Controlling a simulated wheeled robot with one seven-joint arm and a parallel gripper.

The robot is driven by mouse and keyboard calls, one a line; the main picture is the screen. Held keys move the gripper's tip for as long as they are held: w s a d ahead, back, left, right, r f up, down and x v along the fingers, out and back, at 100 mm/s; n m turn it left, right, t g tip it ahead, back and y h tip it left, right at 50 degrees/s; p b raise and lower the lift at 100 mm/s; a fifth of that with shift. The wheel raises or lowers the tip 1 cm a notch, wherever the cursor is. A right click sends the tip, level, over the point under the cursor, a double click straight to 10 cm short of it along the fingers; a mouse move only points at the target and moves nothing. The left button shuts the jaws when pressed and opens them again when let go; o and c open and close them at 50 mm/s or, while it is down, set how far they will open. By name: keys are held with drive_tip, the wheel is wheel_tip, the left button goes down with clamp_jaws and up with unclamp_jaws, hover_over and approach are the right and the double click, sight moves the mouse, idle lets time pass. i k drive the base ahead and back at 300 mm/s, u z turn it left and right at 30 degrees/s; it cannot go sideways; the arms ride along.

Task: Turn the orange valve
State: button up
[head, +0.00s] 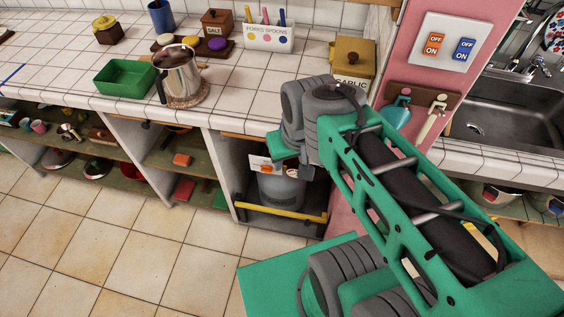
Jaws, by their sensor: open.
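A grey gas cylinder (281,194) stands in the open bay under the counter, in the head view. A small orange part (292,172), which looks like the valve, shows at its top beside a white card (262,163). The valve is small and partly covered, so its turn position cannot be told. My green and grey arm reaches up from the lower right, and its bent joint is in front of the bay's upper right. My gripper's fingers do not show; they seem hidden behind my arm, so their distance from the valve cannot be told.
A yellow bar (287,211) crosses the bay's front, low down. Above, the counter holds a metal jug (178,75), a green tray (125,78) and a garlic box (352,62). A pink panel (396,62) borders the bay's right. The tiled floor at left is clear.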

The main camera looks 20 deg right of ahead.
sight(266, 168)
drive_tip(key=u, duration=0.2)
drive_tip(key=k, duration=0.45)
drive_tip(key=u, duration=1.8)
drive_tip(key=i, duration=0.6)
drive_tip(key=z, duration=0.3)
